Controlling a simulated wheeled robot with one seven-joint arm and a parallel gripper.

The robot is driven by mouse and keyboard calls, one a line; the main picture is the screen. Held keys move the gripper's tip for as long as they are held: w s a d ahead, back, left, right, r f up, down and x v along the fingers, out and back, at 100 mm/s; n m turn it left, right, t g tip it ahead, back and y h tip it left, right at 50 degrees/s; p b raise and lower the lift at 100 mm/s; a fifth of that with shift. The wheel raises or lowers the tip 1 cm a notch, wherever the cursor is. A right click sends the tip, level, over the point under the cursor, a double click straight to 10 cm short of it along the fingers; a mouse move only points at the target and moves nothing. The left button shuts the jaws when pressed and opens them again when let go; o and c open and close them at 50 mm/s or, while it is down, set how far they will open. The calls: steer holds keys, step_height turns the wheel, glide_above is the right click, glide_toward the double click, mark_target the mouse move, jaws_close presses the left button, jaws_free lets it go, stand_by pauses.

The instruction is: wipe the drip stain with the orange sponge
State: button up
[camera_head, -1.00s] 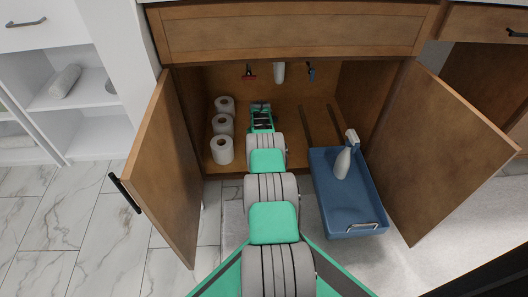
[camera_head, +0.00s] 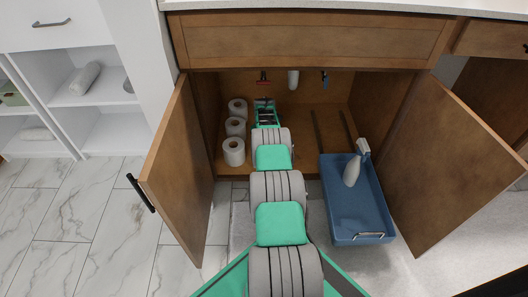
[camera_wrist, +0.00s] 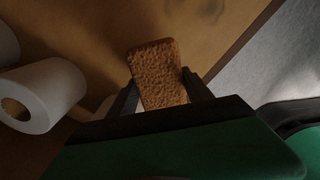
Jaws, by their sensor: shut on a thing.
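My gripper (camera_wrist: 158,92) is shut on the orange sponge (camera_wrist: 157,70), which looks brownish orange and porous in the dim wrist view. The sponge stands out between the two dark fingers. In the head view my arm reaches into the open cabinet under the counter, and my gripper (camera_head: 264,104) is near the back; the sponge is hidden there. A faint dark mark, possibly the drip stain (camera_wrist: 208,8), shows on the wooden surface at the top of the wrist view, beyond the sponge and apart from it.
Several toilet paper rolls (camera_head: 235,127) stand left of my arm. A blue pull-out tray (camera_head: 345,222) with a white spray bottle (camera_head: 353,170) is at the right. Open doors flank the cabinet, left (camera_head: 183,165) and right (camera_head: 440,170). A pipe (camera_head: 293,80) hangs at the back.

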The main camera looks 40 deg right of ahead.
steer(key=shift+r+p, duration=0.35)
steer(key=shift+r, duration=0.7)
steer(key=shift+r, duration=0.1)
steer(key=shift+r+p, duration=0.85)
steer(key=shift+r, duration=0.55)
